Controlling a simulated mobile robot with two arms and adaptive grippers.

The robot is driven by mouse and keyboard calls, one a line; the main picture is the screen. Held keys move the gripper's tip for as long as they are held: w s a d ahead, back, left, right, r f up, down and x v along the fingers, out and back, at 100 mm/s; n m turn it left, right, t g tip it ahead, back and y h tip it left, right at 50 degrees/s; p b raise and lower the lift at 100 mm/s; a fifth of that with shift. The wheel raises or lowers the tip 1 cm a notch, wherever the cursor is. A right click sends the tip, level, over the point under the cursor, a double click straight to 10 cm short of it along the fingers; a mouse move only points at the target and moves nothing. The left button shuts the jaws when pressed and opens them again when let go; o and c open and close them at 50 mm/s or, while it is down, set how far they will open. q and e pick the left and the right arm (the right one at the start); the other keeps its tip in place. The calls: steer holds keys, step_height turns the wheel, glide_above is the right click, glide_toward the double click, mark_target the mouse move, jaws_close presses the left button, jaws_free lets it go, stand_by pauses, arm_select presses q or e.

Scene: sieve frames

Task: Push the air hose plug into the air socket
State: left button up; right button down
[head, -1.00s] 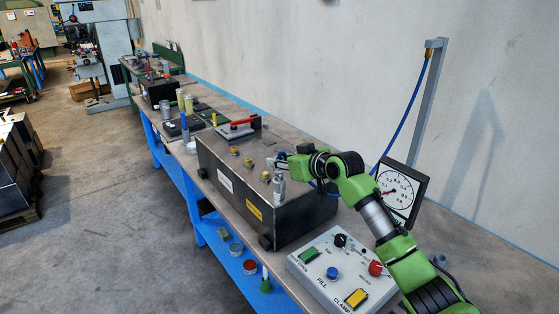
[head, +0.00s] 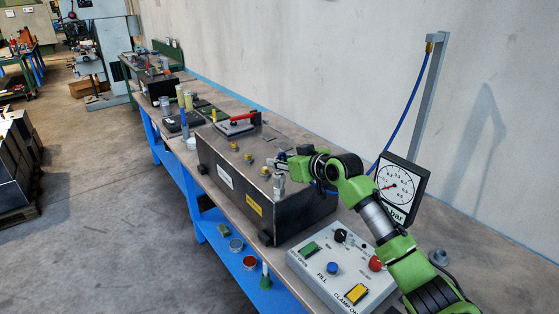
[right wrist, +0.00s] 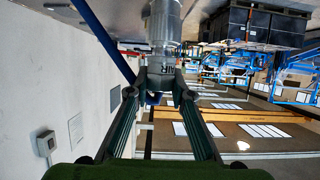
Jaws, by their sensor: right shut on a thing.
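My right gripper (head: 279,163) reaches in from the right over the near end of the black box, fingers pointing left. It is shut on the air hose plug (right wrist: 155,82), which is mostly hidden between the fingertips in the right wrist view. The silver air socket (head: 279,187) stands upright at the box's near edge, directly below the fingertips. In the right wrist view the socket (right wrist: 165,25) is in line with the plug, beside a collar marked "AIR". I cannot tell how deep the plug sits. The blue air hose (right wrist: 103,38) passes on the left there. My left gripper is out of view.
The black box (head: 298,214) carries brass fittings and a red-handled clamp (head: 243,118). A control panel (head: 330,268) with buttons and a dial gauge (head: 400,190) stand nearby. The hose hangs from a grey post (head: 430,95) by the wall.

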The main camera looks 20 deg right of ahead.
steer(key=shift+f, duration=0.5)
steer(key=shift+f, duration=0.15)
steer(key=c, duration=1.7)
jaws_free()
steer(key=shift+s, duration=0.1)
steer(key=shift+s+d, duration=0.15)
steer(key=shift+s, duration=0.05)
steer(key=v, duration=1.1)
steer(key=shift+s+r, duration=0.2)
steer(key=shift+r, duration=0.05)
